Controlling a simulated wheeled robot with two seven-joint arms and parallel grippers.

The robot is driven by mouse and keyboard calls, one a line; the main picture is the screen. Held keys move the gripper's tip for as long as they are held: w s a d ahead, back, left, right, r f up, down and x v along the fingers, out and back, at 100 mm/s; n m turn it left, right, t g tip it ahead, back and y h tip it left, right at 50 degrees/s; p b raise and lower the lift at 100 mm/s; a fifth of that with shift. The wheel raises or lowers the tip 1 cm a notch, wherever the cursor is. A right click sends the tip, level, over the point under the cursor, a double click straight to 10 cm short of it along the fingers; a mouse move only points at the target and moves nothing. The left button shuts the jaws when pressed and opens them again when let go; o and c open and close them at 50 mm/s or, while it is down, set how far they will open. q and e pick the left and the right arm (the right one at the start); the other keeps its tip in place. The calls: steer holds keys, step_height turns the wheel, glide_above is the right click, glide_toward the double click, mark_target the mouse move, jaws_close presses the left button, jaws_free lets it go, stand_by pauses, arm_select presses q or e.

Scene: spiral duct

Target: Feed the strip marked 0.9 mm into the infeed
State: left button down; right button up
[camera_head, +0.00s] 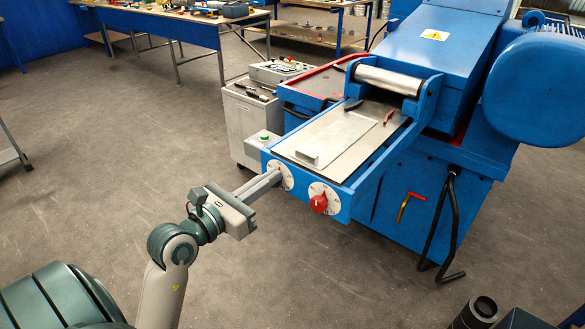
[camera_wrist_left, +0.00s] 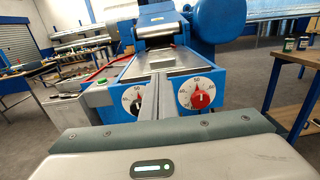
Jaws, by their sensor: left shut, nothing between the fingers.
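No strip with a readable 0.9 mm mark shows. A flat pale grey plate (camera_head: 343,137) lies on the machine's metal bed (camera_head: 372,150), with a small raised block at its near end; I cannot tell if it is a strip. The infeed, at the far end of the bed, has a shiny roller (camera_head: 388,80), also seen in the left wrist view (camera_wrist_left: 158,17). My left gripper (camera_head: 276,178) is shut and empty at the bed's front panel. In the left wrist view its fingertips (camera_wrist_left: 159,82) appear between two dials. My right gripper is not in view.
The front panel carries a left dial (camera_head: 286,168), partly hidden by my fingers, and a right dial with red knob (camera_head: 319,203). A grey cabinet (camera_head: 248,120) stands left. Floor before the machine is clear.

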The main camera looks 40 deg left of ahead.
mark_target(302, 155)
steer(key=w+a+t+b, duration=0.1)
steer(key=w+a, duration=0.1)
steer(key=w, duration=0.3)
arm_select(q)
steer(key=shift+w+d+p, duration=0.2)
steer(key=shift+w+p, duration=0.2)
steer(key=shift+w, duration=1.65)
steer(key=shift+w+d+p, duration=0.2)
steer(key=shift+w+p, duration=0.2)
steer(key=shift+w, duration=1.6)
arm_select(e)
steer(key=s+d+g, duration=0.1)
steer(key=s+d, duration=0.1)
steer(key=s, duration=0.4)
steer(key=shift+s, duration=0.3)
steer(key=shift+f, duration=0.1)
